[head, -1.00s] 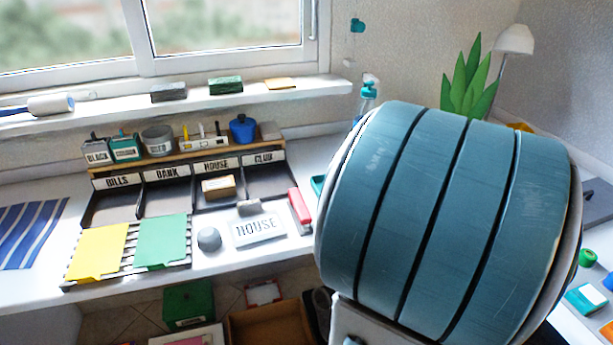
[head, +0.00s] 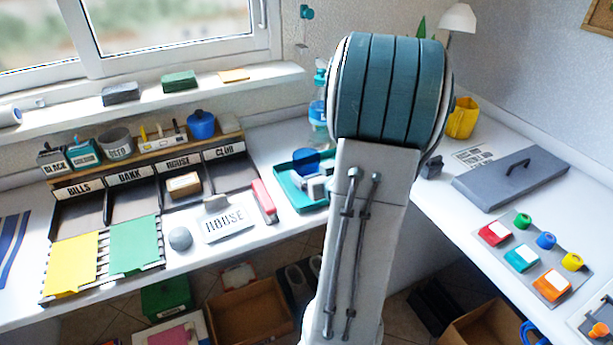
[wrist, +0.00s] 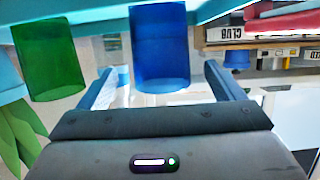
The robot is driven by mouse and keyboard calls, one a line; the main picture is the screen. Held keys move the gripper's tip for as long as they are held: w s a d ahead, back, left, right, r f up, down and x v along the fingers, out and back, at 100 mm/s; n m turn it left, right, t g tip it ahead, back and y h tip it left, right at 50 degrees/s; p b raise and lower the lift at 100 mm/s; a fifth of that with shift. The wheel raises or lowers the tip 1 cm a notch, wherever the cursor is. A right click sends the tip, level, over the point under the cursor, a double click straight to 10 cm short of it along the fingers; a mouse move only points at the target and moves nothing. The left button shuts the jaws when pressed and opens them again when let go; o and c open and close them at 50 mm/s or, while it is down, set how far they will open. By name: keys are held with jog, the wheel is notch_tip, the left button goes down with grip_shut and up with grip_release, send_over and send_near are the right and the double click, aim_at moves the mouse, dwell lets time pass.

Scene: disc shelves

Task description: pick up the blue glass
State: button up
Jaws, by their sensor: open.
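The blue glass (wrist: 160,50) is in the middle of the wrist view, which looks upside down. It stands on a teal tray, whose edge crosses the top of that view. My gripper (wrist: 158,72) is open, with one finger to each side of the glass in the picture and gaps between. I cannot tell how far the fingers reach around it. A green glass (wrist: 48,55) stands beside it at the left. In the head view a blue glass (head: 306,160) shows in the teal tray (head: 283,184), left of my arm. My arm hides much of the tray there.
A sorter (head: 128,195) with labelled compartments and a red stapler-like object (head: 264,201) are left of the tray. A blue pot (head: 201,124) sits on the sorter's ledge. A yellow mug (head: 463,118) and a grey lidded case (head: 511,178) are to the right.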

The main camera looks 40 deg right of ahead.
aim_at(301, 158)
jog(key=x, duration=0.5)
jog(key=shift+w+r+b, duration=0.2)
jog(key=shift+r+b, duration=0.05)
jog(key=shift+b, duration=0.05)
jog(key=shift+r, duration=0.1)
jog(key=c, duration=1.3)
jog(key=shift+r, duration=0.2)
